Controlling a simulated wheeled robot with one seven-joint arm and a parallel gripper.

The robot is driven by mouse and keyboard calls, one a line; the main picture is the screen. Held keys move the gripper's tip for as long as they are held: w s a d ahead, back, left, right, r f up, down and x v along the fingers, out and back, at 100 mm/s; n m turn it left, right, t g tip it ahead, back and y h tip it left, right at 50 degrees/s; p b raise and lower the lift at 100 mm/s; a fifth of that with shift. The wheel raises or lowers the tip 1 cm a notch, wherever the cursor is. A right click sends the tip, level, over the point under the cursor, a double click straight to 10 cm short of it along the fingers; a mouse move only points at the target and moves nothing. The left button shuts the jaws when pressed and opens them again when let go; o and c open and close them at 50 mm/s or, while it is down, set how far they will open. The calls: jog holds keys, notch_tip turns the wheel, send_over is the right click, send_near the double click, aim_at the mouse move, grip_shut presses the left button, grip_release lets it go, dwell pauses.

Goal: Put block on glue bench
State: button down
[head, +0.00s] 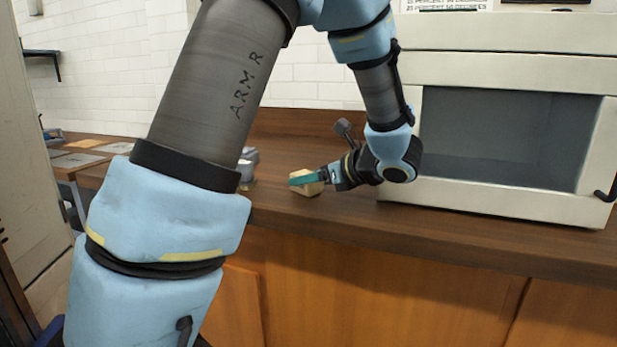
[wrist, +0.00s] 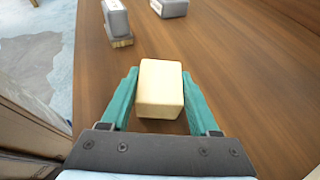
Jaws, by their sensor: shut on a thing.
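The block (wrist: 160,88) is a pale cream wooden piece. In the wrist view it sits between the two teal fingers of my gripper (wrist: 158,100), which is shut on it. In the head view the block (head: 306,184) is at the tips of my gripper (head: 306,180), at the wooden counter. I cannot tell whether the block touches the counter or is held just above it. No surface in view can be surely named as the glue bench.
A large cream box with a dark window (head: 505,135) stands on the wooden counter (head: 450,228) at the right. Grey objects lie ahead, one standing (wrist: 117,20) and one at the top (wrist: 170,7). A lower table with flat sheets (head: 80,160) is at the left.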

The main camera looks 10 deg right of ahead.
jog(key=shift+f+b, duration=0.25)
jog(key=shift+b, duration=0.1)
jog(key=shift+c, duration=2.1)
grip_release()
jog(key=shift+r, duration=0.1)
jog(key=shift+r, duration=0.15)
jog(key=shift+d+r+p, duration=0.1)
jog(key=shift+p, duration=0.3)
jog(key=b+v, duration=0.1)
jog(key=v, duration=1.1)
